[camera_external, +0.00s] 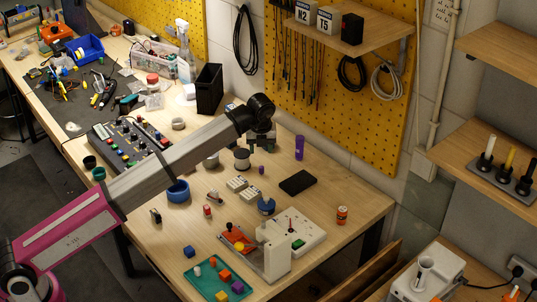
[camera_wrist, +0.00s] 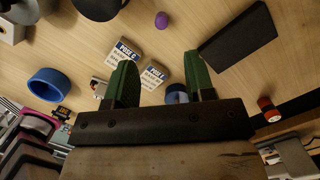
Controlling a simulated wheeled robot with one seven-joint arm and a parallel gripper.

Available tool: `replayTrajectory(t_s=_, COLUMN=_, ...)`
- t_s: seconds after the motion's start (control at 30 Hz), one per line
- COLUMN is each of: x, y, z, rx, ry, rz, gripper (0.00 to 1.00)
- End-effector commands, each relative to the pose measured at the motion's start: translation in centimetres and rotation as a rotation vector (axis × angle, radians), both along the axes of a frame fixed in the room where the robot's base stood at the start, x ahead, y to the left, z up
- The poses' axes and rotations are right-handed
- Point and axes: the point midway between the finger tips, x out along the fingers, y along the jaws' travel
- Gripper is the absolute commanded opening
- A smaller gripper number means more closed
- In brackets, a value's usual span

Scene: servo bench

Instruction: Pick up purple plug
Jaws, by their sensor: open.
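A small purple plug (camera_external: 261,170) stands on the wooden bench near the white label blocks. It also shows near the top of the wrist view (camera_wrist: 161,20), beyond the fingertips. A taller purple cylinder (camera_external: 299,148) stands farther back, and a purple block (camera_external: 237,286) lies in the teal tray. My gripper (camera_wrist: 160,62) is open, with two green fingers apart and nothing held between them. In the external view it is above the bench, partly hidden by my wrist.
Two label blocks (camera_external: 236,183), a blue ring (camera_external: 178,190), a black flat slab (camera_external: 298,182) and a blue-topped round item (camera_external: 266,205) stand around the plug. A white fixture (camera_external: 278,262) and the teal tray (camera_external: 207,284) are at the front. Bare bench lies between the plug and slab.

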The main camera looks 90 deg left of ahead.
Motion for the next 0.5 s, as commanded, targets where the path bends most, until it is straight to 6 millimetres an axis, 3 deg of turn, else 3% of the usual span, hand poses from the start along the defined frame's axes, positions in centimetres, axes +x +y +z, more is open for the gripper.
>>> replayTrajectory(t_s=0.33, x=-0.1, y=0.6, z=-4.6, rx=-0.001, ry=0.0, rz=-0.001, gripper=0.49)
replayTrajectory(t_s=0.5, x=0.0, y=0.8, z=-5.6, rx=-0.001, ry=-0.002, rz=-0.001, gripper=0.49)
